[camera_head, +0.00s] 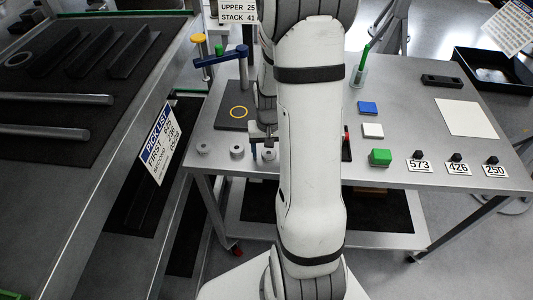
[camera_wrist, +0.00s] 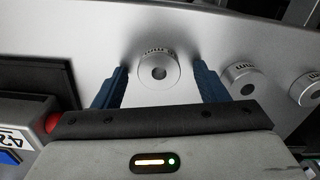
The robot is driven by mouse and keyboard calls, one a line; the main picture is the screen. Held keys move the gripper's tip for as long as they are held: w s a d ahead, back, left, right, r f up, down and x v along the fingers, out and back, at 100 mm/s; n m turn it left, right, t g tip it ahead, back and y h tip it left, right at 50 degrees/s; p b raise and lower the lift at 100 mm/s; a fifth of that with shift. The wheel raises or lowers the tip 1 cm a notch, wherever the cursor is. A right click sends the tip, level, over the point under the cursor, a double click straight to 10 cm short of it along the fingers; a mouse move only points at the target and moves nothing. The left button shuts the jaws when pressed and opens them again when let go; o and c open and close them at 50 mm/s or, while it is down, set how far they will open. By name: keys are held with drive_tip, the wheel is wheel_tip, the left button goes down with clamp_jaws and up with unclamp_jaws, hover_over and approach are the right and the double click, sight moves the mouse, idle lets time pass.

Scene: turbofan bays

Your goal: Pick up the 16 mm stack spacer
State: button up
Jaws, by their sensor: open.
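In the wrist view, one spacer (camera_wrist: 158,66) lies between the blue fingers of my gripper (camera_wrist: 159,72), with a gap on each side. Two more spacers (camera_wrist: 240,80) (camera_wrist: 306,88) are to the right, outside the fingers. My gripper is open and empty.
Right of my arm are a green block (camera_head: 380,157), blue and white blocks, and number tags (camera_head: 419,166). A pick list sign (camera_head: 160,145) stands left.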

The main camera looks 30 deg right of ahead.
drive_tip(key=shift+c, duration=0.6)
drive_tip(key=c, duration=1.1)
